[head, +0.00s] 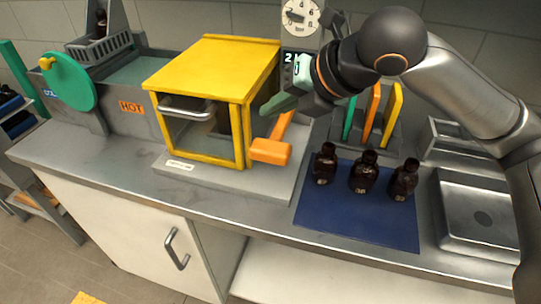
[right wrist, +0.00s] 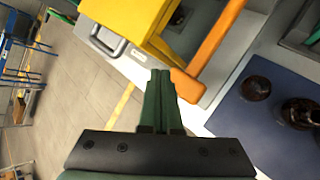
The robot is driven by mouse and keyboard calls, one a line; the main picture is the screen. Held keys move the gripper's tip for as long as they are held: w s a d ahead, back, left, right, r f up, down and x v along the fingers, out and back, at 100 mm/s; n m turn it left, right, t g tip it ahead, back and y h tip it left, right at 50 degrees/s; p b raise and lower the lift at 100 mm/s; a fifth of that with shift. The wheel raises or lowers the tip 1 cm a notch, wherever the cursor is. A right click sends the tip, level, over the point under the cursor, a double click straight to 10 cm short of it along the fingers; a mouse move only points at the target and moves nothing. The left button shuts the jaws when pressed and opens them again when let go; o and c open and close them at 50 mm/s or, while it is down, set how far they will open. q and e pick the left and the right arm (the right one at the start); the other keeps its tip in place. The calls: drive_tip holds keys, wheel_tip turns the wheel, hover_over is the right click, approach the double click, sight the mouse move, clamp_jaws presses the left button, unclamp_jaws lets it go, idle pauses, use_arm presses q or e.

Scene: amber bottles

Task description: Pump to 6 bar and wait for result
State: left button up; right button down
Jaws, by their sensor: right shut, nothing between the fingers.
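The orange pump lever (head: 271,150) stands at the right side of the yellow chamber (head: 243,120), its wide grip end toward the front. In the right wrist view the lever (right wrist: 215,45) runs just beyond my fingertips. The round white gauge (head: 300,17) is at the top; its needle is too small to read surely. A small display (head: 289,58) below it shows a 2, the rest hidden by my gripper. My right gripper (head: 268,108) is shut and empty, above and beside the lever, apart from it. It also shows in the right wrist view (right wrist: 160,78). My left gripper is not in view.
Three dark bottles (head: 364,172) stand on a blue mat (head: 350,220) to the right. A rack with coloured panels (head: 372,112) is behind them, and a metal sink (head: 480,220) is at the right. A grey machine marked HOT (head: 130,107) stands left.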

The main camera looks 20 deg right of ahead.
sight(274, 158)
wheel_tip(274, 158, down, 3)
drive_tip(key=shift+b, duration=1.15)
drive_tip(key=shift+f, duration=0.95)
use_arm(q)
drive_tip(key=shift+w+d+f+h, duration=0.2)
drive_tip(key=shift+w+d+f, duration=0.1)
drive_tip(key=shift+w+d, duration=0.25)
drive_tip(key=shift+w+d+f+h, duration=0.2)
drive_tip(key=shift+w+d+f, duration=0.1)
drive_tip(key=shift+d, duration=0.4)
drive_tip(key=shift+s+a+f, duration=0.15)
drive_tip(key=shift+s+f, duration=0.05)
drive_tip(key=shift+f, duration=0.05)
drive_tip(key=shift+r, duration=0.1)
use_arm(e)
drive_tip(key=shift+f, duration=0.1)
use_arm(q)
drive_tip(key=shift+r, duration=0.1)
use_arm(e)
drive_tip(key=shift+f, duration=0.3)
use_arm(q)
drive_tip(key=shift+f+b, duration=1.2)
use_arm(e)
drive_tip(key=shift+f, duration=2.75)
